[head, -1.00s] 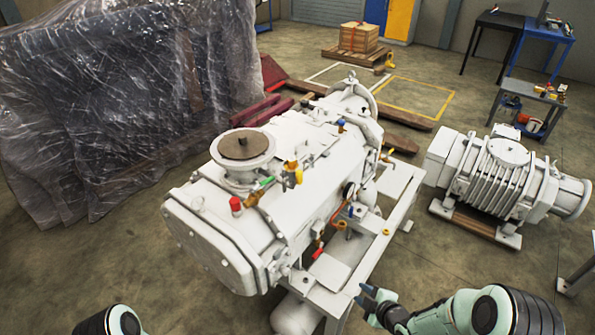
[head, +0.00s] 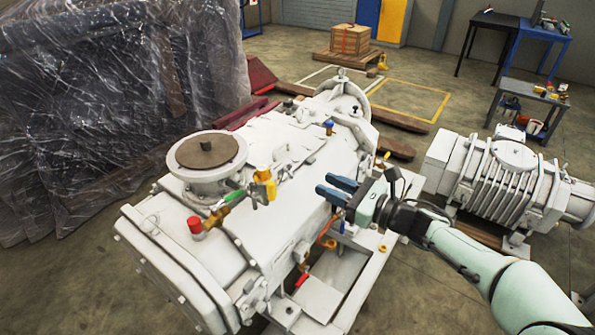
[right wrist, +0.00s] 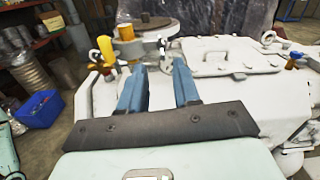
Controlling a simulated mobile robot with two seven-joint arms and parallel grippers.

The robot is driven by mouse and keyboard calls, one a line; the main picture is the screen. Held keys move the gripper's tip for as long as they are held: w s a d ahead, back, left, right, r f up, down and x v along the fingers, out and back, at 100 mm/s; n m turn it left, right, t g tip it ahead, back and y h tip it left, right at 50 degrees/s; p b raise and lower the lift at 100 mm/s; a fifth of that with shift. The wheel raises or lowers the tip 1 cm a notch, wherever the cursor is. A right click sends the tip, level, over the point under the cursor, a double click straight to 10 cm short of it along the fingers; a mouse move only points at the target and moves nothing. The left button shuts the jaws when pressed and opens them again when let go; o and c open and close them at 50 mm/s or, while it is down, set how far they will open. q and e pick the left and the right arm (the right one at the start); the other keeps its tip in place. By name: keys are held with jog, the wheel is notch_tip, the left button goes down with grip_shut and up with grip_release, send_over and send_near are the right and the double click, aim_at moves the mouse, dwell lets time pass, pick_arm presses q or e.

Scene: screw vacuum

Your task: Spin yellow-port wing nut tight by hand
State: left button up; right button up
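The white vacuum pump (head: 290,215) fills the middle of the head view. On its top is a small yellow fitting (head: 265,178), beside a green-handled brass valve; it also shows in the right wrist view (right wrist: 125,33). A small metal piece beside the yellow fitting (right wrist: 163,50) may be the wing nut; it is too small to be sure. My right gripper (head: 325,184) is open, its blue fingers apart with nothing between them, to the right of the yellow fitting and clear of it. In the right wrist view the fingers (right wrist: 159,66) point toward the fittings. My left gripper is out of view.
A red cap (head: 195,225) and a round brown-topped flange (head: 208,150) stand up from the pump near the yellow fitting. A second ribbed pump (head: 502,175) stands at the right. A plastic-wrapped load (head: 100,100) fills the left. A blue bin (right wrist: 38,108) shows in the right wrist view.

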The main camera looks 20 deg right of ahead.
aim_at(289, 170)
jog(key=x, duration=0.9)
jog(key=shift+p, duration=0.35)
jog(key=shift+d, duration=0.1)
grip_shut()
